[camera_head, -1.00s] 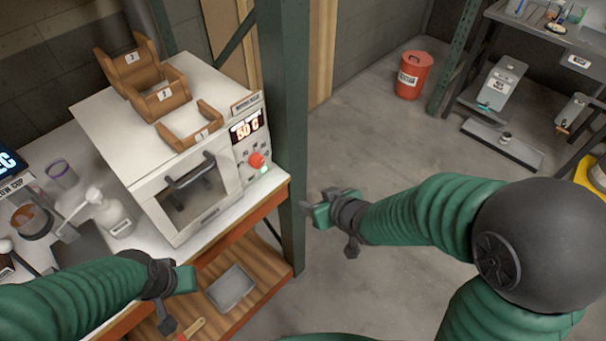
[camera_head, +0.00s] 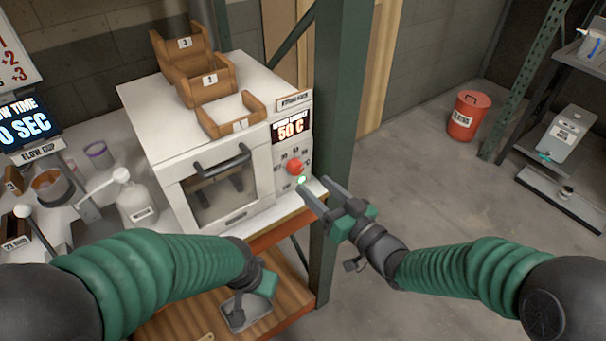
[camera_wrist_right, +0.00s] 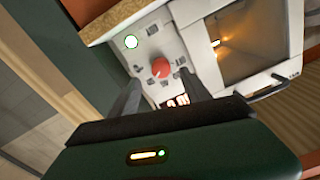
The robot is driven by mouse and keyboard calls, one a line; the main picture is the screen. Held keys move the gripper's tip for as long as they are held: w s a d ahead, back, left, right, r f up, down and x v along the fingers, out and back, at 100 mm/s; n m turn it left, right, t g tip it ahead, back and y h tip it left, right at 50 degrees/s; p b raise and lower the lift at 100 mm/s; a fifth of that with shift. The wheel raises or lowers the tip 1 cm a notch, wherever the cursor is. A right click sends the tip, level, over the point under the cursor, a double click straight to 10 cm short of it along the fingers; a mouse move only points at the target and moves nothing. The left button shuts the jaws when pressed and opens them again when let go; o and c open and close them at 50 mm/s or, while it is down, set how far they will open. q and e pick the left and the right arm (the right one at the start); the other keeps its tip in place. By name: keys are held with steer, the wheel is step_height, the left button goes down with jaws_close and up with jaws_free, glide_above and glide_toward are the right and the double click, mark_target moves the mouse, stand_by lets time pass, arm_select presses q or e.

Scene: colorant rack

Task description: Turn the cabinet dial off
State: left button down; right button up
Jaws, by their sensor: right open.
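The white cabinet (camera_head: 150,115) stands on the bench, its door with a dark handle shut. On its right front panel is a red dial (camera_head: 295,167), under a display reading 50 C. A small green light (camera_head: 301,180) glows below the dial. My right gripper (camera_head: 318,190) is open and empty, just right of and in front of the panel. In the right wrist view the red dial (camera_wrist_right: 161,68) shows beyond and between the two open fingers (camera_wrist_right: 160,95), apart from them. My left gripper (camera_head: 262,285) hangs low in front of the bench; its fingers are not clear.
A green post (camera_head: 340,120) rises right beside the cabinet. Wooden numbered holders (camera_head: 215,85) sit on the cabinet top. A white bottle (camera_head: 137,200) and flow cup items stand to the left. A red bin (camera_head: 467,115) stands on the open floor at right.

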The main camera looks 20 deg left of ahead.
mark_target(299, 171)
steer(key=x, duration=0.6)
steer(key=shift+w+a, duration=0.1)
steer(key=shift+a, duration=0.05)
jaws_close()
